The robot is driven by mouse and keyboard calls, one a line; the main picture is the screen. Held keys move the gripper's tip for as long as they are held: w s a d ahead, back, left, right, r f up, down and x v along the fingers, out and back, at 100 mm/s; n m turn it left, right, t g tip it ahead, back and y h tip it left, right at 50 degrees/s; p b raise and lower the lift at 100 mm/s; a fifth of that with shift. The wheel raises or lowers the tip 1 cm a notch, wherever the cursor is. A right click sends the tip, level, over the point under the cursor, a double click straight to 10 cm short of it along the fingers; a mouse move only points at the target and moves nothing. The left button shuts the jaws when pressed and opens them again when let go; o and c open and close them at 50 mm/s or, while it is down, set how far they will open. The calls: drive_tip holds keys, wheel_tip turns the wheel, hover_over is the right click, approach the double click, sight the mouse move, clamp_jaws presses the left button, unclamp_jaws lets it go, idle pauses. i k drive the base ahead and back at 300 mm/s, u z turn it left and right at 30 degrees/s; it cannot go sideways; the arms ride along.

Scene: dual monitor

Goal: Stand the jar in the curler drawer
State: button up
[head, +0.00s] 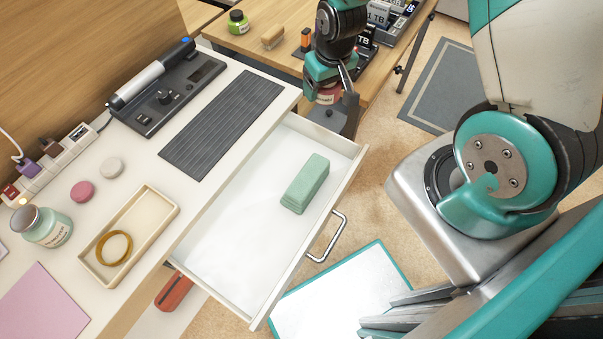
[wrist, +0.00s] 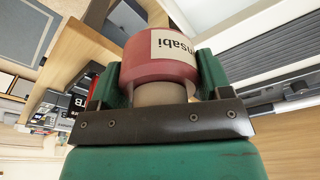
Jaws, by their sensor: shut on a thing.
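A dark red jar (wrist: 160,62) with a cream label reading "nsabi" is between my gripper's (wrist: 158,80) two green fingers in the wrist view. My gripper is shut on it. In the head view the jar (head: 327,97) shows small and partly hidden by my gripper (head: 335,85), above the far right end of the open drawer (head: 215,235). The drawer is white inside, with a metal handle. A green block-like case (head: 306,183) lies in its right part. No curler can be made out in it.
The white desktop holds a black device with a white cylinder (head: 145,85), a dark ribbed mat (head: 222,122), a wooden tray (head: 125,240) with a ring, and a pale green jar (head: 45,228). The drawer's left and middle floor is clear. A wooden table (head: 285,25) stands behind.

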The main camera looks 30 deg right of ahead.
sight(260, 253)
drive_tip(key=z, duration=2.05)
drive_tip(key=k, duration=2.55)
drive_tip(key=u, duration=1.7)
drive_tip(key=i, duration=1)
drive_tip(key=z, duration=0.05)
